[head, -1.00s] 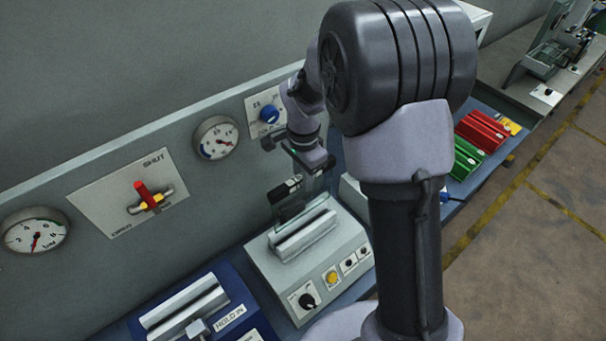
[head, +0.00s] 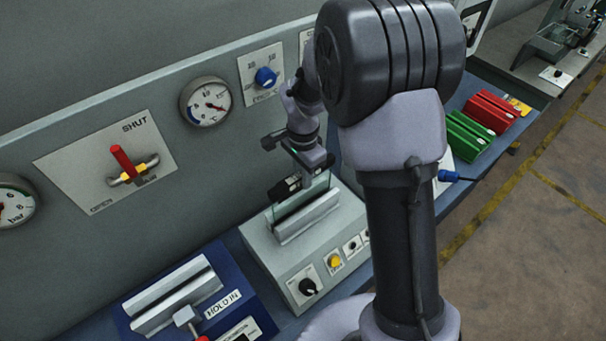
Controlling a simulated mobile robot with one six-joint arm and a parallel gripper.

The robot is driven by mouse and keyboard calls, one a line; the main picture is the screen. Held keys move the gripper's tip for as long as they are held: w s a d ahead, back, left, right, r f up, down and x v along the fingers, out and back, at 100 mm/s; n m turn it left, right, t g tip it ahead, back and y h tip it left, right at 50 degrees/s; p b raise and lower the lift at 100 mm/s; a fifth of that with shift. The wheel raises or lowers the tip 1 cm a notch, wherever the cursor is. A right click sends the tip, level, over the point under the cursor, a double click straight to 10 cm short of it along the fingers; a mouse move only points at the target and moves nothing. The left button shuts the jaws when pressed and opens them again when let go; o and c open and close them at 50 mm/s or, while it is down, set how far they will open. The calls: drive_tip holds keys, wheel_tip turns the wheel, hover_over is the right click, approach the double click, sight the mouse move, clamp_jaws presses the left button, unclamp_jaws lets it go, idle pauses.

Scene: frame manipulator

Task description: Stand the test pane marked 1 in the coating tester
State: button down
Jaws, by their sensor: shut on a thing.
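The coating tester is a light grey box (head: 288,262) with a slotted metal holder (head: 308,218), a black knob and a yellow button. My gripper (head: 303,184) is right above the holder, shut on a clear glass pane (head: 320,188). The pane is upright and its lower part is at the holder's slot. I cannot tell whether its bottom edge rests in the slot. The pane's mark is not readable from here. My arm covers the area right of the tester.
A blue fixture with a metal block (head: 178,297) and a "HOLD IN" label stands at the front left. The panel behind carries a red-handled valve (head: 125,163), a gauge (head: 206,101) and a blue knob (head: 265,77). Green (head: 468,138) and red (head: 493,110) racks stand at the right.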

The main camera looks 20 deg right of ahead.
drive_tip(key=shift+f, duration=0.1)
idle(0.3)
drive_tip(key=shift+f+b, duration=0.35)
drive_tip(key=shift+b, duration=0.1)
drive_tip(key=shift+f, duration=0.1)
drive_tip(key=c, duration=1.2)
unclamp_jaws()
wheel_tip(320, 180, up, 18)
drive_tip(key=p, duration=0.2)
drive_tip(key=s+a+f+n+t+y+b, duration=0.1)
drive_tip(key=s+a+f+n+t+b, duration=0.1)
drive_tip(key=s+f+b, duration=0.8)
drive_tip(key=s+a+f+n+t+y+b, duration=0.1)
drive_tip(key=s+f+n+b, duration=0.6)
drive_tip(key=b, duration=0.8)
drive_tip(key=s+a+f+t, duration=0.1)
drive_tip(key=s+f+t, duration=0.1)
drive_tip(key=s, duration=0.3)
drive_tip(key=shift+s+f+t+b, duration=0.2)
drive_tip(key=shift+f+t+b, duration=0.2)
drive_tip(key=shift+f, duration=0.35)
